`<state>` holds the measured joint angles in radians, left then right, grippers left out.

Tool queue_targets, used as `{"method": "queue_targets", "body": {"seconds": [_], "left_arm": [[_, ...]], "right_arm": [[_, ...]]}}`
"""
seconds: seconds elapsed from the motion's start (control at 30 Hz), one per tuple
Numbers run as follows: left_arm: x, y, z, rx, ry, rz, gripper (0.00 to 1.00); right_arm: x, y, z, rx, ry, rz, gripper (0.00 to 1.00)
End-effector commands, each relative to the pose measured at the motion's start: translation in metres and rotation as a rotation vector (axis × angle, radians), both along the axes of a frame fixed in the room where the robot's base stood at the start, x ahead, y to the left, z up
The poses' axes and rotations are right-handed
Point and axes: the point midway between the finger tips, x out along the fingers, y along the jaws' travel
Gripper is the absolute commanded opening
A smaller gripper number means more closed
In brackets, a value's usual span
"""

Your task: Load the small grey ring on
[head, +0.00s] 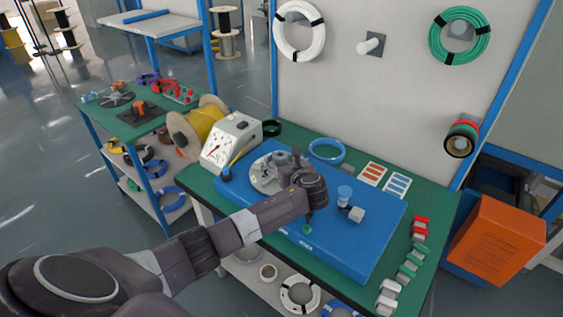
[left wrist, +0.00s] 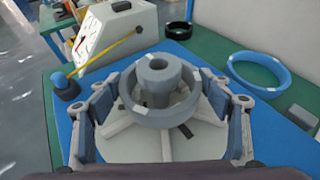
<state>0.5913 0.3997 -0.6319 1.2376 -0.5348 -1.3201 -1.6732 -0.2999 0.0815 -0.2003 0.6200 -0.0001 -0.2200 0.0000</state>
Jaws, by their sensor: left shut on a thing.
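The small grey ring (left wrist: 150,119) shows in the left wrist view, between the two fingers of my left gripper (left wrist: 160,100). A grey hub (left wrist: 156,72) stands up inside the ring's opening, so the ring is around it. Below is a pale round plate with spokes (left wrist: 126,147) on the blue machine top. The ring looks roughly level; whether it touches the spokes I cannot tell. In the head view my left gripper (head: 290,165) is over the plate (head: 260,180) and hides the ring. My right gripper is in neither view.
A dial gauge box (head: 231,141) stands behind left of the blue machine (head: 345,251). Several small red, green and grey blocks (head: 411,262) line the table's right edge.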

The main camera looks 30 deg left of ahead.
Motion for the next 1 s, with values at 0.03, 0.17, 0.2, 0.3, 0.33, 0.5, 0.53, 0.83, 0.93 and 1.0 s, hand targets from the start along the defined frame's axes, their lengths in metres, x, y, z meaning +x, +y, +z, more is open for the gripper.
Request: {"method": "queue_targets", "body": {"seconds": [0.03, 0.17, 0.2, 0.3, 0.33, 0.5, 0.53, 0.83, 0.93, 1.0], "left_arm": [[0.0000, -0.0002, -0.0009, 0.001, 0.001, 0.000, 0.48], [0.0000, -0.0003, -0.0029, 0.000, 0.000, -0.001, 0.48], [0.0001, -0.0004, -0.0035, 0.000, 0.000, -0.001, 0.48], [0.0001, -0.0005, -0.0050, 0.000, 0.000, -0.001, 0.48], [0.0001, -0.0005, -0.0054, 0.000, 0.000, -0.001, 0.48], [0.0001, -0.0005, -0.0076, 0.000, 0.000, -0.001, 0.48], [0.0001, -0.0005, -0.0078, 0.000, 0.000, -0.001, 0.48], [0.0000, -0.0003, -0.0080, 0.000, 0.000, -0.001, 0.79], [0.0000, -0.0003, -0.0080, 0.000, 0.000, -0.001, 0.90], [0.0000, -0.0003, -0.0080, 0.000, 0.000, -0.001, 0.93]], "right_arm": [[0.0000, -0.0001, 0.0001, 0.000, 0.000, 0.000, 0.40], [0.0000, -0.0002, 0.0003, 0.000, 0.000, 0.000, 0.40], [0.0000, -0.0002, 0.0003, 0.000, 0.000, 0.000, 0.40], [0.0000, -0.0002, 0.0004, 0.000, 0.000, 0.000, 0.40], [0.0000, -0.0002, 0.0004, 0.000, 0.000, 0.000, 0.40], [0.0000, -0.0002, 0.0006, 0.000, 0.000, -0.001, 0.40], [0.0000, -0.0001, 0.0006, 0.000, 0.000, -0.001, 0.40], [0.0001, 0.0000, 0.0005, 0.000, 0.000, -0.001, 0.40], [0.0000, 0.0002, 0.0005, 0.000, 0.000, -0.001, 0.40], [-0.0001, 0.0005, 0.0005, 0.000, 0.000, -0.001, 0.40]]}}
